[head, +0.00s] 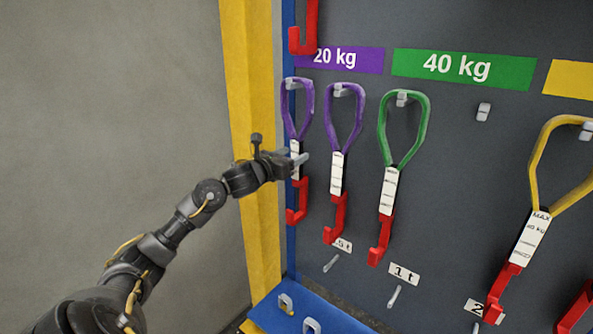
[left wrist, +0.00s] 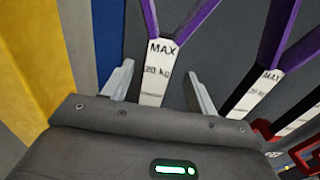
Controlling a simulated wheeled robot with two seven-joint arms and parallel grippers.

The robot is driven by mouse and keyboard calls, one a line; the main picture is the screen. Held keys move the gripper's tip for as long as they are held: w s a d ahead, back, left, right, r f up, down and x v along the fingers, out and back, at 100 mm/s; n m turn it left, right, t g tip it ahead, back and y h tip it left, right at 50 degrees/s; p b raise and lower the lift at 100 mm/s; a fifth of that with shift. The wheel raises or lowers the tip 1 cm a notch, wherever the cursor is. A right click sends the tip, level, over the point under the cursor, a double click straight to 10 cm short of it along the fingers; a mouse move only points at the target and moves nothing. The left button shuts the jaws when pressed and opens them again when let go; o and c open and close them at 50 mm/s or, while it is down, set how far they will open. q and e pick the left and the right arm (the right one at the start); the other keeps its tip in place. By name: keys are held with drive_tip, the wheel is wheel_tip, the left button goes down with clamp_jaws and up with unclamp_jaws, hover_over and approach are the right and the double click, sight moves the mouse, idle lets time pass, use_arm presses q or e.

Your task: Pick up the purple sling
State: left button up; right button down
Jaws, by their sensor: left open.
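Two purple slings with white tags and red hooks hang from pegs under the purple 20 kg label. The left purple sling (head: 308,102) is nearest the yellow post, and the other purple sling (head: 359,117) hangs just right of it. My left gripper (head: 301,157) is at the white tag of the left sling. In the left wrist view, my open fingers (left wrist: 158,88) stand on either side of that sling's white tag (left wrist: 154,73), with a gap on both sides. The second sling's tag (left wrist: 255,92) is outside the right finger. My right gripper is not in view.
A green sling (head: 427,125) and a yellow sling (head: 537,168) hang farther right on the dark board (head: 460,150). A yellow post (head: 250,100) and blue edge stand close left. A blue shelf (head: 330,318) is below. A red hook (head: 311,20) hangs above.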

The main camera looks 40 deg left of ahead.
sight(294, 150)
use_arm(q)
drive_tip(key=shift+w+a+r+p, duration=0.1)
drive_tip(key=shift+w+r+p, duration=0.2)
drive_tip(key=shift+w+p, duration=0.3)
drive_tip(key=shift+w+a+r+p, duration=0.1)
drive_tip(key=shift+w+r+p, duration=0.2)
drive_tip(key=shift+w+p, duration=0.25)
drive_tip(key=w, duration=0.2)
drive_tip(key=shift+w+f, duration=0.35)
drive_tip(key=shift+s, duration=0.1)
drive_tip(key=shift+c, duration=0.6)
clamp_jaws()
drive_tip(key=shift+a+r, duration=0.1)
drive_tip(key=shift+r, duration=0.05)
